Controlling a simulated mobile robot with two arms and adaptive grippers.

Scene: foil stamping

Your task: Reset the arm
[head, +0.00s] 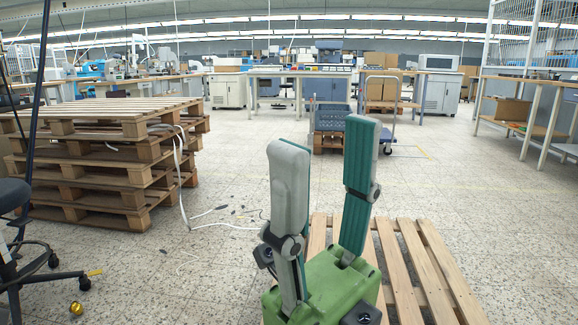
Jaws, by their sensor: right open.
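My right gripper (325,140) stands in the lower middle of the head view, its fingers pointing up. It has a green body and two long fingers with grey backs and teal ribbed inner pads. The fingers are apart with nothing between them, so it is open and empty. It appears in front of a wooden pallet on the floor. My left gripper is not in view.
The low wooden pallet (402,262) lies close behind and beside the gripper. A stack of pallets (135,175) with loose white strapping stands at left, near a black chair (15,200). Open tiled floor lies right.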

